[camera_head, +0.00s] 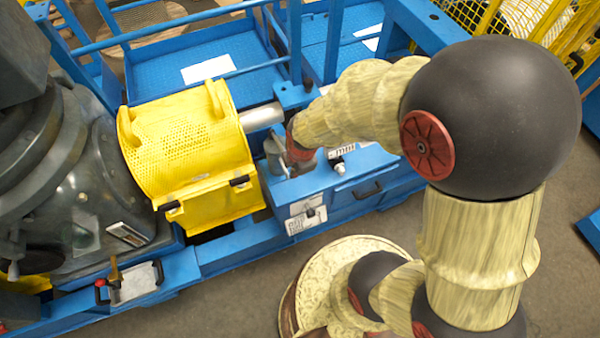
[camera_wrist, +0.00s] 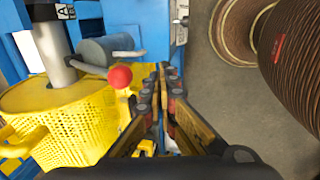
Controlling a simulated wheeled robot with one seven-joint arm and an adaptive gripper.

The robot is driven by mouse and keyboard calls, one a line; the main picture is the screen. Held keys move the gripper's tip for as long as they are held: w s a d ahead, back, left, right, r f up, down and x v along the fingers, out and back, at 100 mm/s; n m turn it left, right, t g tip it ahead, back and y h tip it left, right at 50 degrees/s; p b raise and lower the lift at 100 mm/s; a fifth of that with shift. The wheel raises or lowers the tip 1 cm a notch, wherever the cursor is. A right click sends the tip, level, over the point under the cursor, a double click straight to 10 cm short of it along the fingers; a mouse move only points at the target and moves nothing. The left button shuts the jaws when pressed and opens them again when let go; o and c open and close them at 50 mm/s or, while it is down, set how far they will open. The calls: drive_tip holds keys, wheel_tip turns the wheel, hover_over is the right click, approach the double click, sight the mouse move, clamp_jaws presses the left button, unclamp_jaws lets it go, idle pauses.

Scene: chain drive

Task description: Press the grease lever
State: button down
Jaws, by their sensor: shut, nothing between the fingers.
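The lever, a thin metal rod with a red ball knob (camera_wrist: 120,77), shows in the wrist view beside a grey cylinder (camera_wrist: 98,50). My gripper (camera_wrist: 161,78) is shut and empty, with its fingertips just right of the red knob. I cannot tell whether they touch it. In the head view my gripper (camera_head: 298,160) points down at the blue frame, right of the yellow guard. The red knob is hidden there, behind my wrist or gripper.
The yellow mesh guard (camera_head: 185,145) and the grey shaft (camera_head: 262,116) stand close left of my gripper. A large grey machine (camera_head: 80,180) is further left. Blue rails (camera_head: 180,36) run behind. The floor (camera_head: 235,290) in front is partly clear.

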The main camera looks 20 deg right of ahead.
drive_tip(key=p+v, duration=0.1)
drive_tip(key=v, duration=0.7)
drive_tip(key=shift+s, duration=0.4)
drive_tip(key=shift+a, duration=0.1)
idle(1.2)
drive_tip(key=s+r+m+t+b, duration=0.1)
drive_tip(key=s+r+m+b, duration=0.2)
drive_tip(key=r+m, duration=0.4)
drive_tip(key=s+d+r+m+t+b, duration=0.1)
drive_tip(key=s+r+m, duration=0.4)
drive_tip(key=m, duration=0.6)
wheel_tip(320, 180, up, 2)
drive_tip(key=shift+s+r+t+b, duration=0.15)
drive_tip(key=shift+t+b, duration=0.35)
drive_tip(key=shift+b, duration=0.7)
